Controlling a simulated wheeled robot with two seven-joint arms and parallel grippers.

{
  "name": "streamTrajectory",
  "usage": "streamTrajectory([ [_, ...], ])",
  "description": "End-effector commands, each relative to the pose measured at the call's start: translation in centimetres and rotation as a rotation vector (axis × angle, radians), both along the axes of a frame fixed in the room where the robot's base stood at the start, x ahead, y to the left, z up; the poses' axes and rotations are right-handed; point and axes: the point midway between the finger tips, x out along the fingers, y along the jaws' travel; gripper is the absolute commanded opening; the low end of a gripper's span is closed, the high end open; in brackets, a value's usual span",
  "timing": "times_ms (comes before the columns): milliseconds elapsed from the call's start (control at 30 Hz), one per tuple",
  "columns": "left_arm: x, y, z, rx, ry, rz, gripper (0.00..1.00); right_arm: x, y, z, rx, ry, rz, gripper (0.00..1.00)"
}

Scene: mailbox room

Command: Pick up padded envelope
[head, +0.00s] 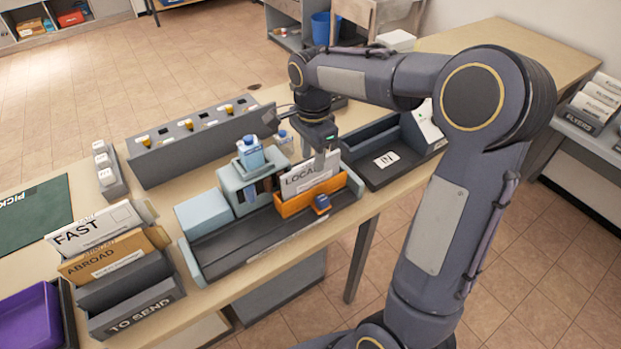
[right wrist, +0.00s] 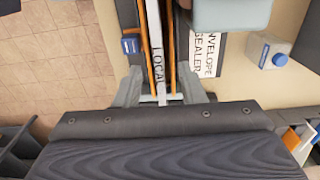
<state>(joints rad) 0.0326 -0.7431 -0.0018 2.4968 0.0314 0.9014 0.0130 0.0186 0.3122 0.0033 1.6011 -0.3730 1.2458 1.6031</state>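A white piece marked LOCAL (head: 305,178) stands upright in an orange holder (head: 312,200) on the dark bed of the envelope sealer (head: 240,238). I cannot tell whether it is the padded envelope. My right gripper (head: 320,158) is over it from above. In the right wrist view its fingers (right wrist: 160,92) are apart, one on each side of the LOCAL piece (right wrist: 157,40) and the orange holder walls (right wrist: 172,60); whether they touch is unclear. A brown envelope marked ABROAD (head: 105,255) and a white one marked FAST (head: 95,228) stand in the TO SEND rack (head: 140,308). My left gripper is out of view.
A purple tray (head: 30,318) is at the lower left.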

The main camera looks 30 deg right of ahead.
Motion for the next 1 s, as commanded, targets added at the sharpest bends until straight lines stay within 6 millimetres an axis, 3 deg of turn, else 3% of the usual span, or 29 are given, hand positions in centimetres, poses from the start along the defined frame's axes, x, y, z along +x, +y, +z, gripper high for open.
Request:
streamTrajectory([
  [300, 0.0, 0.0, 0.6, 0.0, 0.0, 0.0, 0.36, -0.2, 0.3, -4.2, 0.001, 0.002, 0.002, 0.36],
  [567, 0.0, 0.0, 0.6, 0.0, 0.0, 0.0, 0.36, -0.2, 0.3, -4.5, 0.001, -0.002, 0.002, 0.36],
  [833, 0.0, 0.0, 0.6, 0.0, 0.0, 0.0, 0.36, -0.2, 0.3, -4.5, 0.001, -0.001, 0.002, 0.02],
  [1000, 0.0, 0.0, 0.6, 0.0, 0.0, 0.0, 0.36, -0.2, 0.3, -4.5, 0.001, -0.002, 0.002, 0.0],
])
